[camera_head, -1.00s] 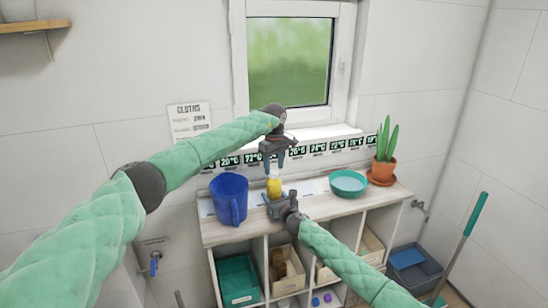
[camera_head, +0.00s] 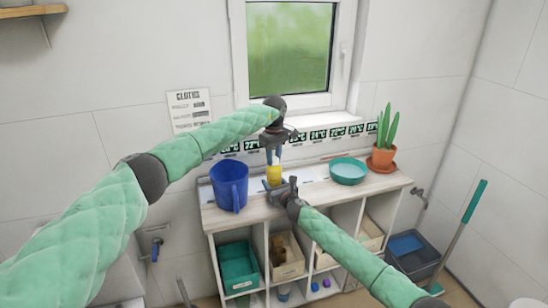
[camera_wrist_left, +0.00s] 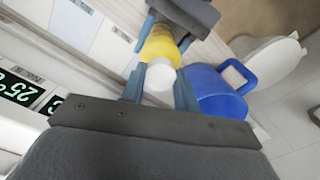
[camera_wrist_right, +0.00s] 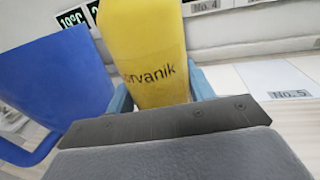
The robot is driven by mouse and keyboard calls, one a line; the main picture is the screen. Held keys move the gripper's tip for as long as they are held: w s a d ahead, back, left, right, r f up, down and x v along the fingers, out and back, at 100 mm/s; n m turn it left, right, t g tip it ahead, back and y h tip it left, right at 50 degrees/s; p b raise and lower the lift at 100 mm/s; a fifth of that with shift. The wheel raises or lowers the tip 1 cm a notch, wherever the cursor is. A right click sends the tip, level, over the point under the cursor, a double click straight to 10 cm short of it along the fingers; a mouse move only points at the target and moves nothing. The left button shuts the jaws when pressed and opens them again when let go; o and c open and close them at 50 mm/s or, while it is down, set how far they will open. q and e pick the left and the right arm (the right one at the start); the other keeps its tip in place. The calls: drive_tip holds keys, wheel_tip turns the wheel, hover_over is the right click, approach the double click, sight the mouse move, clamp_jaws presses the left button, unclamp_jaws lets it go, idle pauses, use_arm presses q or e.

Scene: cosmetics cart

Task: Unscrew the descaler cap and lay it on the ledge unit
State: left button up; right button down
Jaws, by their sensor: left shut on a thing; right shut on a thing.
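The descaler bottle (camera_head: 274,174) is yellow and stands upright on the pale wooden top of the ledge unit (camera_head: 325,193). My right gripper (camera_head: 274,187) is shut on the bottle's body from the front; the right wrist view shows the printed yellow bottle (camera_wrist_right: 148,55) between its blue fingers. My left gripper (camera_head: 273,160) points down from above. In the left wrist view its fingers are on both sides of the white cap (camera_wrist_left: 160,80), shut on it, with the yellow body (camera_wrist_left: 158,43) beyond.
A blue jug (camera_head: 229,188) stands left of the bottle. A teal bowl (camera_head: 348,171) and a potted cactus (camera_head: 382,155) stand to the right. Bins fill the cubbies below. Clear top lies between the bottle and the bowl.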

use_arm(q)
drive_tip(key=n, duration=0.9)
drive_tip(key=shift+n, duration=0.3)
drive_tip(key=n, duration=0.8)
drive_tip(key=shift+r, duration=0.1)
drive_tip(key=n, duration=0.4)
use_arm(e)
drive_tip(key=shift+a, duration=0.1)
use_arm(q)
drive_tip(key=n, duration=0.4)
drive_tip(key=shift+n, duration=0.3)
drive_tip(key=n, duration=0.9)
